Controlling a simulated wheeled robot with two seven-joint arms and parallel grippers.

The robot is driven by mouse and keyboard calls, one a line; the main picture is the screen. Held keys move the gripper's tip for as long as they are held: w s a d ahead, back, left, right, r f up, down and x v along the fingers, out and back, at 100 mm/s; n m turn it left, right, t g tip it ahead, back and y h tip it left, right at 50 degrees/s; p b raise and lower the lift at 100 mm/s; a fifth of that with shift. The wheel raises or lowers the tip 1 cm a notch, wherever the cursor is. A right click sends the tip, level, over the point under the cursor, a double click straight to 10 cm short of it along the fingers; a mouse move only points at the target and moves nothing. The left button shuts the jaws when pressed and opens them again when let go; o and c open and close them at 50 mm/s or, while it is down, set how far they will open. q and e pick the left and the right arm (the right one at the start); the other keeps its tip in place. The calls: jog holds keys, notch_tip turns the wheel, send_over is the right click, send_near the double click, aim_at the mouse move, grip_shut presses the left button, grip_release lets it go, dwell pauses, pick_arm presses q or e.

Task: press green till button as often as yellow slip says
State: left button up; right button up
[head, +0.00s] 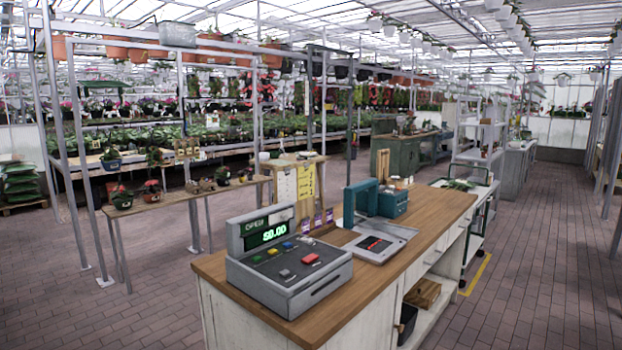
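The grey till (290,285) stands on the near left end of the wooden counter. Its display (268,235) reads $0.00 in green, with OPEN above it. Small coloured buttons sit on its sloping top: a small green button (272,251), a yellow one (288,245), a larger red one (310,258) and several dark ones. The yellow slip (306,181) hangs upright behind the counter, right of a white sheet (286,186). Its writing is too small to read. Neither of my grippers is in view.
The wooden counter (432,212) also holds a grey scale-like device (380,243), a teal machine (362,198) and small purple cards (318,220). A plant bench (175,196) stands at the left. The brick floor (545,270) at the right is clear.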

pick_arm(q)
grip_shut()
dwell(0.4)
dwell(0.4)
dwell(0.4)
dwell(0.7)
